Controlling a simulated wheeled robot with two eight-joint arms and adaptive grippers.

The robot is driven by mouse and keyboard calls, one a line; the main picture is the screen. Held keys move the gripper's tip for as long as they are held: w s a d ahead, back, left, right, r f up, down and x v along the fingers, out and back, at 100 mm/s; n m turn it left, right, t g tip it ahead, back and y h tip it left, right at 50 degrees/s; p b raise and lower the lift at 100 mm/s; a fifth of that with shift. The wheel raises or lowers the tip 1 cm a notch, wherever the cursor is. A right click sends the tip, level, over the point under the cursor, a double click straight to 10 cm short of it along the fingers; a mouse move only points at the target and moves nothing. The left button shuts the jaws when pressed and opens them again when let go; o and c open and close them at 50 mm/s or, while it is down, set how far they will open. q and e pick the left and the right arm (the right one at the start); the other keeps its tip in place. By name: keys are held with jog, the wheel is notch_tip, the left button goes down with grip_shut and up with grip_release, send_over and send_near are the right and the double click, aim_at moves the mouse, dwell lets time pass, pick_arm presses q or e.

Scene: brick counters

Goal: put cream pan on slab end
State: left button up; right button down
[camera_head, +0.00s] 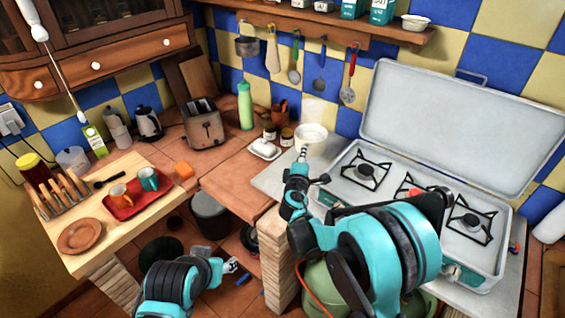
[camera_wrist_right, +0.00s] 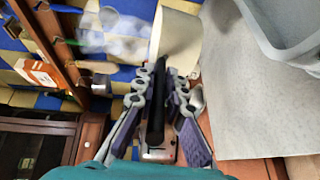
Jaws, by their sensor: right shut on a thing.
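The cream pan (camera_head: 311,137) is at the far left corner of the grey slab (camera_head: 268,181), beside the stove. My right gripper (camera_head: 304,155) is at the pan's near side. In the right wrist view, the cream pan (camera_wrist_right: 179,36) shows beyond the fingers, and my right gripper (camera_wrist_right: 160,100) is shut on its black handle (camera_wrist_right: 156,90). The slab (camera_wrist_right: 235,85) lies to the right there. I cannot tell whether the pan touches the slab. My left gripper (camera_head: 232,266) is low, over the floor gap, away from the pan; its fingers are too small to read.
A white stove (camera_head: 470,260) with a raised lid stands right of the slab. A white butter dish (camera_head: 264,149) and small jars (camera_head: 287,136) sit left of the pan. A wooden counter holds a red tray (camera_head: 150,200) with cups. Utensils hang above the pan.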

jog(key=shift+w+a+f+b, duration=0.1)
jog(key=shift+a+f+b, duration=0.4)
jog(key=shift+f, duration=1.3)
jog(key=shift+w+a+f+b, duration=0.15)
jog(key=shift+f+b, duration=0.6)
jog(key=shift+f, duration=1.1)
jog(key=shift+w+a+f+b, duration=0.1)
jog(key=shift+a+f+b, duration=0.4)
jog(key=shift+f, duration=1.3)
pick_arm(q)
jog(key=f, duration=0.1)
jog(key=a+f, duration=0.1)
jog(key=f, duration=0.1)
jog(key=shift+f, duration=0.25)
pick_arm(e)
jog(key=shift+s+d+r, duration=0.1)
jog(key=shift+d+r, duration=0.05)
pick_arm(q)
jog(key=shift+s+f, duration=0.1)
pick_arm(e)
jog(key=c, duration=1.9)
grip_release()
jog(key=shift+f, duration=0.2)
jog(key=o, duration=0.3)
jog(key=shift+r, duration=0.15)
